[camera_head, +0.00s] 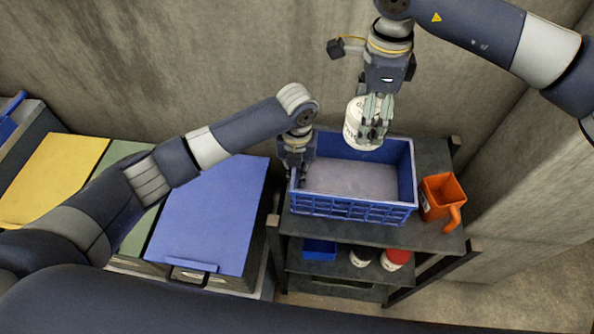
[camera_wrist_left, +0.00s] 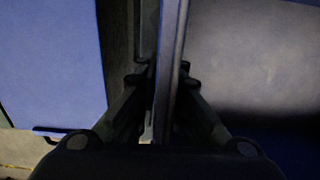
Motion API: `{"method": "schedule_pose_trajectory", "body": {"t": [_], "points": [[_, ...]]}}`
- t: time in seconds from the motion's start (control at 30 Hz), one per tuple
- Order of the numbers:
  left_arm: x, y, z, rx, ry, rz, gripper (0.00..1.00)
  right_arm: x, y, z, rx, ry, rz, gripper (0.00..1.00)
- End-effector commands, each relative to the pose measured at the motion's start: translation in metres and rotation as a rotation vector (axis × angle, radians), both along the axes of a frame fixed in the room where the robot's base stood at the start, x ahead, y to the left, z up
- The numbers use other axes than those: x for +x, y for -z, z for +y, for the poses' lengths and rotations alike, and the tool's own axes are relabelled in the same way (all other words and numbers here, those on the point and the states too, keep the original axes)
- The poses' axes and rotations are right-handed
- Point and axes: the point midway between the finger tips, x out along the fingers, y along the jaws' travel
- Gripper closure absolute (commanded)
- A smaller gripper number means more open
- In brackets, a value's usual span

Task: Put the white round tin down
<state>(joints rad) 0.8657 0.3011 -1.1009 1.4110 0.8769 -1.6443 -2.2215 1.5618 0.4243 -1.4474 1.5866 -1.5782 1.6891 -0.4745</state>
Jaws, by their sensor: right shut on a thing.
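The white round tin (camera_head: 352,129) is held in the air above the back part of the blue crate (camera_head: 352,207). My right gripper (camera_head: 372,134) is shut on the tin, pointing down, and its fingers hide part of it. My left gripper (camera_head: 299,176) is at the crate's left wall. In the left wrist view its fingers (camera_wrist_left: 160,76) close in on both sides of the crate wall (camera_wrist_left: 171,40), in a dark picture. The visible crate floor is bare.
The crate stands on the top of a dark shelf rack (camera_head: 432,159). An orange jug (camera_head: 439,197) stands right of it. Lower down are a small blue bin (camera_head: 319,249) and red-and-white tins (camera_head: 396,257). Blue (camera_head: 205,220), green and yellow lids lie left. A concrete wall is behind.

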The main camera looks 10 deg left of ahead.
Motion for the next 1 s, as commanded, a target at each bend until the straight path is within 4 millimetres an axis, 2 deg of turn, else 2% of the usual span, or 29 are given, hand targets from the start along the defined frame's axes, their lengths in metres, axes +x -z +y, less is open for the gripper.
{"method": "schedule_pose_trajectory", "body": {"t": [0.2,0.3,0.7,0.87,1.0], "points": [[0.0,0.0,0.0,0.0,0.0,0.0,1.0,0.0,0.0,0.0,0.001,-0.001,-0.001,0.66],[0.0,0.0,0.0,0.0,0.0,0.0,1.0,0.0,0.007,0.0,0.001,-0.031,0.002,0.66],[0.0,-0.001,0.0,0.0,-0.001,-0.001,1.0,0.001,0.089,0.001,0.0,-0.447,0.003,0.66],[0.0,-0.001,0.0,0.0,-0.001,0.0,1.0,0.0,0.106,0.001,-0.002,-0.518,0.0,0.66],[0.0,-0.001,0.0,0.0,-0.001,0.0,1.0,0.0,0.128,0.0,-0.003,-0.526,0.002,0.66]]}}
